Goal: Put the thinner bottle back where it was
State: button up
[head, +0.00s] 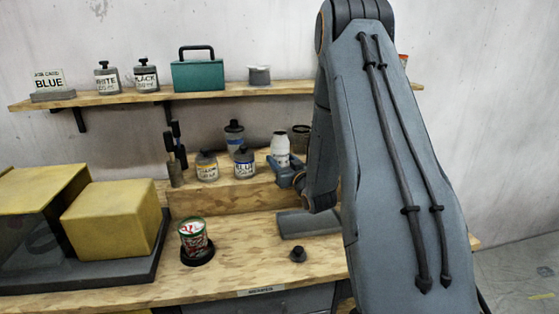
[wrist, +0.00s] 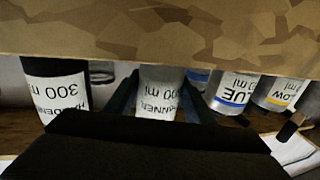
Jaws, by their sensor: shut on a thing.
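The thinner bottle (wrist: 160,92) is between the two fingers of my gripper (wrist: 160,103) in the wrist view, its label upside down there. My gripper is shut on it. In the head view, my gripper (head: 288,172) is at the raised wooden step on the bench, and the pale bottle (head: 280,146) stands upright just behind it. Whether its base touches the step is hidden. The hardener bottle (wrist: 58,90) is to the left in the wrist view. The blue bottle (wrist: 236,92) and yellow bottle (wrist: 274,94) are to the right; they also show in the head view (head: 244,163) (head: 207,166).
A dark-capped bottle (head: 234,137) stands behind the blue one. Brushes (head: 174,155) stand at the step's left end. A wall shelf (head: 220,91) with labelled bottles and a green box (head: 198,74) runs above. An open can (head: 194,238) and yellow boxes (head: 113,218) occupy the lower bench.

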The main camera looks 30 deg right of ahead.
jog(key=shift+f, duration=0.1)
jog(key=o, duration=1.4)
